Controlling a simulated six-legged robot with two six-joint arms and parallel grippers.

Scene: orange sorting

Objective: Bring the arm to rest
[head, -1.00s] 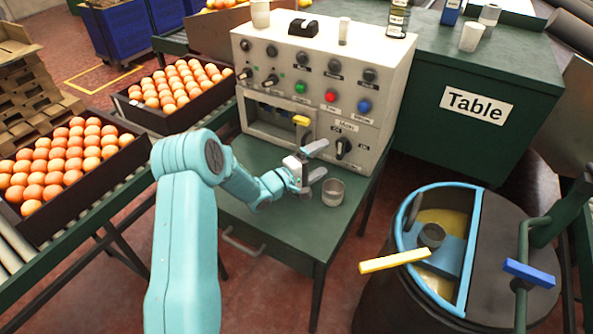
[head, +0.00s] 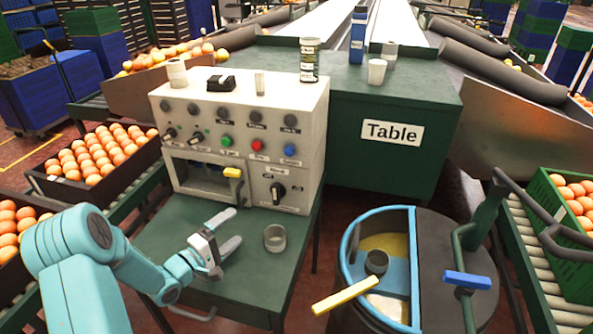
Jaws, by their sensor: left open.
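My left arm comes in from the lower left. Its gripper (head: 229,231) is open and empty above the small green table (head: 180,236), in front of the white control panel (head: 225,110). A grey metal cup (head: 275,238) stands on the small table just right of the fingertips, apart from them. My right gripper is not in view.
A dark drum (head: 430,270) with a blue rim and a yellow handle (head: 346,295) stands at the right front. Orange trays (head: 95,155) are on the left conveyor. A green crate (head: 565,235) is on the right. The large green table (head: 395,165) is behind.

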